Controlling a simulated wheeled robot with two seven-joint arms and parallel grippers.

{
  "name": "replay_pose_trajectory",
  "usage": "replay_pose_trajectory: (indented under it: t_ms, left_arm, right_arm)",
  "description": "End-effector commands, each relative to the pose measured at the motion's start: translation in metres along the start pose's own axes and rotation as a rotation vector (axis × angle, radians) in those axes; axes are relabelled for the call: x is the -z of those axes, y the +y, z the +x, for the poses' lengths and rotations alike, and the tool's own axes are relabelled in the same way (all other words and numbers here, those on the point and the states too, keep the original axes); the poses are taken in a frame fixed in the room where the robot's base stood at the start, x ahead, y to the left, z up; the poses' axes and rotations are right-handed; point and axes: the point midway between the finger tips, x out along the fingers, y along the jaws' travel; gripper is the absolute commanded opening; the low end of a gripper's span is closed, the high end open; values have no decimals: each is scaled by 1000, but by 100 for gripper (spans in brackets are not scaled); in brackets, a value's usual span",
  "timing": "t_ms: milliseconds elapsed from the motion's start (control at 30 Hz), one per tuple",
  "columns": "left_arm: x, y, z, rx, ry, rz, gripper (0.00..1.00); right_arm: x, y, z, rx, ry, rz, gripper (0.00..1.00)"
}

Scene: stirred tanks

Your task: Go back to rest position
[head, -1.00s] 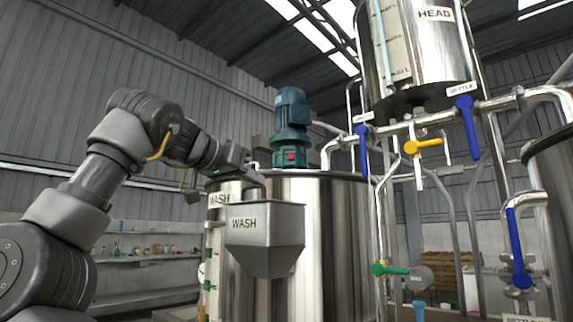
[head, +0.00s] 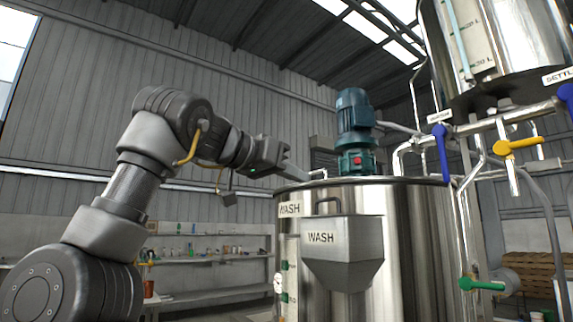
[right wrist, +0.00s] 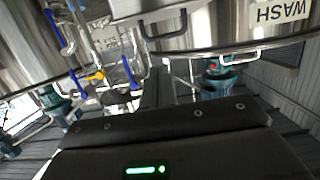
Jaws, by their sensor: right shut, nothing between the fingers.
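My right gripper (head: 296,171) is up at the left of the wash tank's top in the head view, shut and empty. It appears clear of the hopper, though its depth to the tank rim is hard to judge. In the right wrist view its dark fingers (right wrist: 154,92) show together, with nothing between them. The steel wash tank (head: 420,235) carries a WASH hopper (head: 343,252) on its front and a blue-green motor (head: 354,115) with a red button (head: 357,160) on top. My left gripper is not in view.
Pipes with a blue valve handle (head: 441,150), a yellow one (head: 518,145) and a green one (head: 482,284) stand at the right, below the head tank (head: 520,40). A shelf (head: 205,257) with small items runs along the back wall. Space left of the wash tank looks open.

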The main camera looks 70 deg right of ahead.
Motion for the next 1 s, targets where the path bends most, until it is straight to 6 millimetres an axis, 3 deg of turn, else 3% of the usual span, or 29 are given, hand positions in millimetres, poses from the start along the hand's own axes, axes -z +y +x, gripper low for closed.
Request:
replay_pose_trajectory:
  t_ms: [200, 733, 867, 1000]
  left_arm:
    - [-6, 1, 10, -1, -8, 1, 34]
    - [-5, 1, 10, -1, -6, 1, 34]
    - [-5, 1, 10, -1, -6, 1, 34]
    - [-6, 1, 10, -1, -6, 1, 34]
  right_arm:
    - [1, 1, -14, 3, 0, -1, 0]
    - [0, 1, -13, 2, 0, 20, 0]
    - [7, -13, -14, 78, 25, 168, 0]
    - [43, -36, -18, 290, 109, 511, 0]
